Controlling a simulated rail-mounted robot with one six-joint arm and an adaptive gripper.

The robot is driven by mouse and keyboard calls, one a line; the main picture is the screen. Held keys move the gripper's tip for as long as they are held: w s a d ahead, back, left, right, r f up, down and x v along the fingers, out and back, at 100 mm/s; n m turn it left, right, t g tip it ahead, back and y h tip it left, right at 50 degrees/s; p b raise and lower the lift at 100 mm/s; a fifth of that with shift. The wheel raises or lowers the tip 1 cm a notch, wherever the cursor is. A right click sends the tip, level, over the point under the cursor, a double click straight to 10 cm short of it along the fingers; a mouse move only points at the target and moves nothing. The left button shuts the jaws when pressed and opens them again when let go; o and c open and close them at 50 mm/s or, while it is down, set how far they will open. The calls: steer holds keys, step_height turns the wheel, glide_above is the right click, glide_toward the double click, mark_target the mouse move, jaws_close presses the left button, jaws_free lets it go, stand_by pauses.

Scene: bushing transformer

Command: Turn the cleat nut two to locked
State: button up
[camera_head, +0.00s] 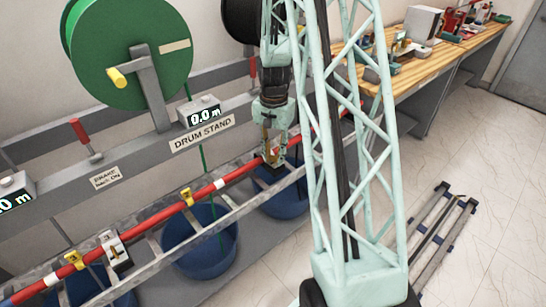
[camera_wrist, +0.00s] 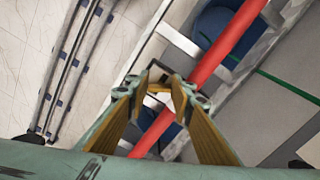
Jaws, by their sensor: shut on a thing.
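A red cable (camera_head: 155,220) runs along a grey ladder rack, held by cleats with yellow parts. One yellow cleat part (camera_head: 187,197) shows left of my gripper, and another (camera_head: 75,260) sits farther down the cable. My gripper (camera_head: 270,156) is low at the cable, at the cleat farthest right of those I see. In the wrist view my gripper (camera_wrist: 165,88) has its orange-padded fingers converged on a small yellow and white piece, apparently the cleat nut (camera_wrist: 158,99), beside the red cable (camera_wrist: 220,52). The fingers hide much of it, and I cannot read its number or its lock state.
A green drum (camera_head: 130,50) and the grey drum stand beam (camera_head: 150,150) stand behind the rack. Blue tubs (camera_head: 200,245) sit below it. A wooden workbench (camera_head: 440,65) is at the back right. Another rack piece (camera_head: 435,235) lies on the clear floor at right.

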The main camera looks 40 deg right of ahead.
steer(key=shift+w+d+r+m, duration=0.1)
steer(key=shift+w+d+m, duration=0.15)
steer(key=shift+m, duration=0.25)
steer(key=shift+w+d+r+m, duration=0.1)
steer(key=shift+d+m, duration=0.15)
steer(key=shift+m, duration=0.25)
stand_by(2.1)
steer(key=o, duration=0.9)
steer(key=shift+s, duration=0.1)
steer(key=shift+c, duration=0.2)
steer(key=shift+s+a+f, duration=0.1)
steer(key=shift+s, duration=0.2)
steer(key=shift+a, duration=0.1)
